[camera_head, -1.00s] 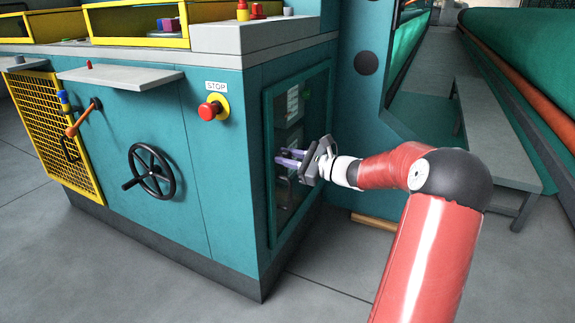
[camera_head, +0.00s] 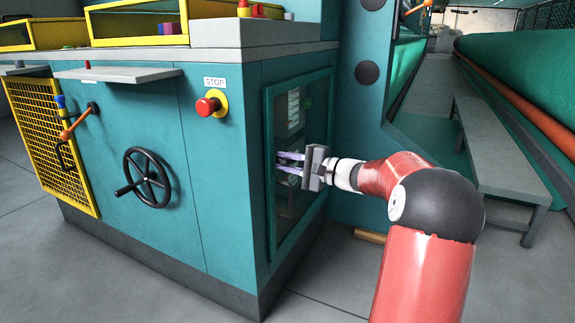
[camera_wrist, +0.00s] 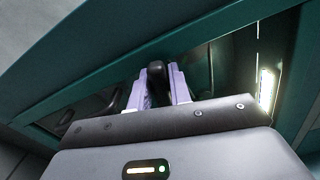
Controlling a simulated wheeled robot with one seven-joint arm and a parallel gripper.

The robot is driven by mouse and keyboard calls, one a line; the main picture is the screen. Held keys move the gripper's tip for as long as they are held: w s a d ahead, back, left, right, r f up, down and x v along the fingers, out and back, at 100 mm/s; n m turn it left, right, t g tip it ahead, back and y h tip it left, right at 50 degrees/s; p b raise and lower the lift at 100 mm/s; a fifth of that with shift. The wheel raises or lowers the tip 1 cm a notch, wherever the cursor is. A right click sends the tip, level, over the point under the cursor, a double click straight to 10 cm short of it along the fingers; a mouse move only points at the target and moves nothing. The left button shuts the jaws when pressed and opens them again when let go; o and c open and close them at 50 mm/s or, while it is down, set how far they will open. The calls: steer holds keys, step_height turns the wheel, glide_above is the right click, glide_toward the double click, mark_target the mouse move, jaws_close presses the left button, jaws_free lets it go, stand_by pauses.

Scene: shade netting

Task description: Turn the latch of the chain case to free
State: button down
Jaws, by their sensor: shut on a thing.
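The chain case (camera_head: 268,120) is a teal-framed panel with a dark window on the side of the teal machine. My gripper (camera_head: 278,163) reaches it from the right, its pale purple fingers against the lower middle of the window. In the wrist view the fingers (camera_wrist: 158,80) are closed on a dark upright latch (camera_wrist: 156,72), one finger on each side of it. Only the latch's rounded end shows. In the head view the fingers and the gripper body hide the latch.
On the machine's front are a red stop button (camera_head: 207,106), a black handwheel (camera_head: 146,178), an orange-handled lever (camera_head: 76,124) and a yellow mesh guard (camera_head: 45,140). A grey bench (camera_head: 500,150) stands right of my arm. The floor in front is clear.

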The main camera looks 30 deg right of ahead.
steer(key=shift+f+n, duration=0.1)
steer(key=shift+n, duration=1.1)
steer(key=c, duration=1.4)
jaws_free()
steer(key=shift+o, duration=0.2)
steer(key=v, duration=0.7)
steer(key=shift+s+d+p, duration=0.25)
steer(key=shift+s+p, duration=0.05)
steer(key=shift+s, duration=0.05)
